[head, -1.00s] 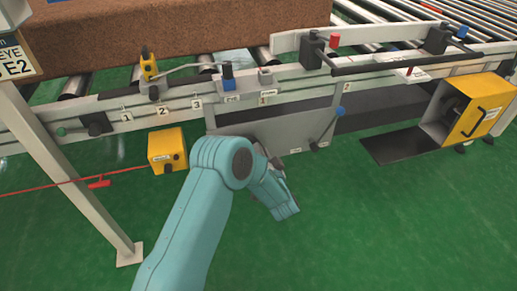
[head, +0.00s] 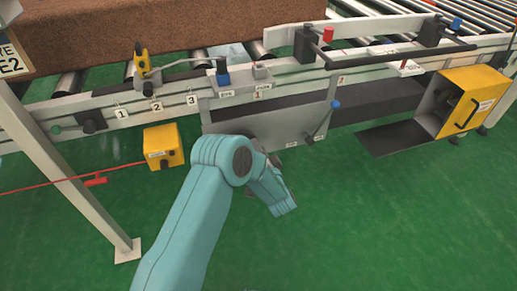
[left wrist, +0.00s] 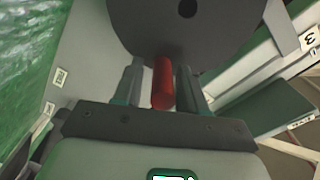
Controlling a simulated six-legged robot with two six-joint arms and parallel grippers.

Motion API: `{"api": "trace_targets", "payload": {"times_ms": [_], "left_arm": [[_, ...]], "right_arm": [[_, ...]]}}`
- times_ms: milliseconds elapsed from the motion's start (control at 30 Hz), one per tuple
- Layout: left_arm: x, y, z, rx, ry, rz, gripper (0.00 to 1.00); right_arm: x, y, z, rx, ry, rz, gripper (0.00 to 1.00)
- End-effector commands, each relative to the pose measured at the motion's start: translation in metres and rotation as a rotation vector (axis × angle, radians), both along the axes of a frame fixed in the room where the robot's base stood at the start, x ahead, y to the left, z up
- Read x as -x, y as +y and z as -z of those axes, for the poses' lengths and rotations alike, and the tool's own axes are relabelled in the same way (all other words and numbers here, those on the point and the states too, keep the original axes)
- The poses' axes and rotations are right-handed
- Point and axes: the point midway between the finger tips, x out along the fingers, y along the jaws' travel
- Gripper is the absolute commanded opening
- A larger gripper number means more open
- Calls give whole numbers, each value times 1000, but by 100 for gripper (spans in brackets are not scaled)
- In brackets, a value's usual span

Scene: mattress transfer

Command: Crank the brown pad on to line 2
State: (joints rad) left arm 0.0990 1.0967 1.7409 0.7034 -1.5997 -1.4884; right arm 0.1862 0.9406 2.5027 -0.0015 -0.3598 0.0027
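The brown pad (head: 170,22) lies on the rollers at the upper left of the head view. Tags 1, 2 and 3 run along the rail in front of it, with the line 2 tag (head: 157,107) in the middle. The left wrist view shows a red crank handle (left wrist: 162,85) on a dark disc (left wrist: 190,25). My left gripper (left wrist: 160,72) is around the handle, one finger on each side, with a visible gap on the left side. In the head view my left arm hides the disc, the handle and my fingers. My right gripper is not in view.
A yellow box (head: 163,147) with a red cord stands left of my arm. A grey panel (head: 265,135) hangs below the rail. A yellow housing (head: 468,102) is at the right, beside a black plate (head: 397,138). A pale post (head: 75,180) stands at the left. Green floor is clear in front.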

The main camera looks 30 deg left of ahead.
Motion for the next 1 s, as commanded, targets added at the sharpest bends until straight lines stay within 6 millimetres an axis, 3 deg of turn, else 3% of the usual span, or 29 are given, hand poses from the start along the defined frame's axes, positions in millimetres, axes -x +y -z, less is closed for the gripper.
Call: {"api": "trace_targets", "payload": {"times_ms": [300, 433, 1000], "left_arm": [[0, 0, -2, -1, -5, -2, 48], [7, -9, -3, 1, -2, 2, 48], [93, -110, -3, -1, -1, 3, 48]], "right_arm": [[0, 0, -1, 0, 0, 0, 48], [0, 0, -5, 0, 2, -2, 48], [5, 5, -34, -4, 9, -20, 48]]}}
